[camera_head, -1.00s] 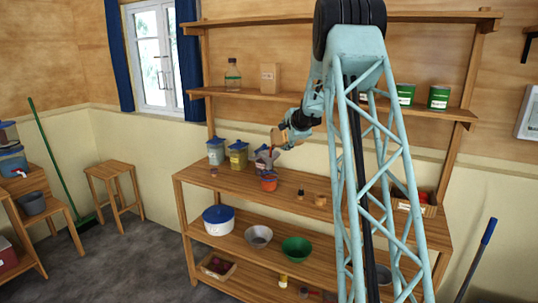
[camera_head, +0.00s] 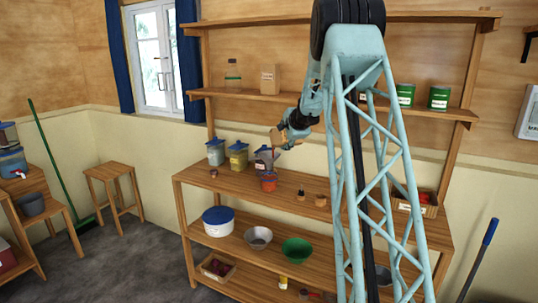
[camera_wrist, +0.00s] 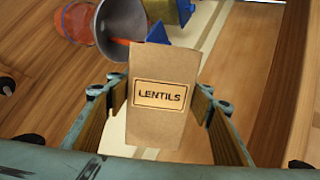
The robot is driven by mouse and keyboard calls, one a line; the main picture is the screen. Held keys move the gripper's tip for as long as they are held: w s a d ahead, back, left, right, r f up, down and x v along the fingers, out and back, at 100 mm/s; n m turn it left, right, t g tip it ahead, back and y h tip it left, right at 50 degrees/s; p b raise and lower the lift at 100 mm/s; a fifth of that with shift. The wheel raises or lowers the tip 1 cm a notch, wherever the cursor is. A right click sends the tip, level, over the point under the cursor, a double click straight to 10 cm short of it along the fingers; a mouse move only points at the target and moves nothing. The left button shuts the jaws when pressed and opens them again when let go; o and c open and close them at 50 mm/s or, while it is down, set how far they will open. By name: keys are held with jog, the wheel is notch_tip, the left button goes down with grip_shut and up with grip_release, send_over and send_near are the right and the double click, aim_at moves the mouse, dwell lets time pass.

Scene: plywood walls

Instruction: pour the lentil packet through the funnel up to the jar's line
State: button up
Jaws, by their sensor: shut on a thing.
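The brown lentil packet (camera_wrist: 160,122), labelled LENTILS, is held between the two fingers of my gripper (camera_head: 286,135). The grey funnel (camera_wrist: 108,14) is just beyond the packet's far end. A red-orange streak lies between the packet's end and the funnel's mouth, looking like lentils running in. The orange-red jar (camera_wrist: 70,20) is beside the funnel in the wrist view; it also shows below the packet in the head view (camera_head: 268,184).
Blue-lidded containers, one pale (camera_head: 215,152) and one yellow (camera_head: 238,156), stand left of the jar. Two small items (camera_head: 320,200) stand to its right. A white tub (camera_head: 218,224) and a green bowl (camera_head: 297,250) are on the board below.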

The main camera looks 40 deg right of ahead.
jog(key=shift+p, duration=0.4)
jog(key=shift+s+d+f+m+y+p, duration=0.1)
jog(key=shift+d+m+y+p, duration=0.15)
jog(key=shift+p, duration=0.55)
jog(key=p, duration=0.2)
jog(key=shift+f+m+t+y+p, duration=0.3)
jog(key=shift+f+m+y+p, duration=0.05)
jog(key=shift+f+p, duration=0.05)
jog(key=shift+s+d+f+m+y+p, duration=0.3)
jog(key=shift+d+f+y+p, duration=0.2)
jog(key=shift+d+p, duration=0.2)
jog(key=shift+d+f, duration=0.1)
jog(key=shift+d, duration=0.15)
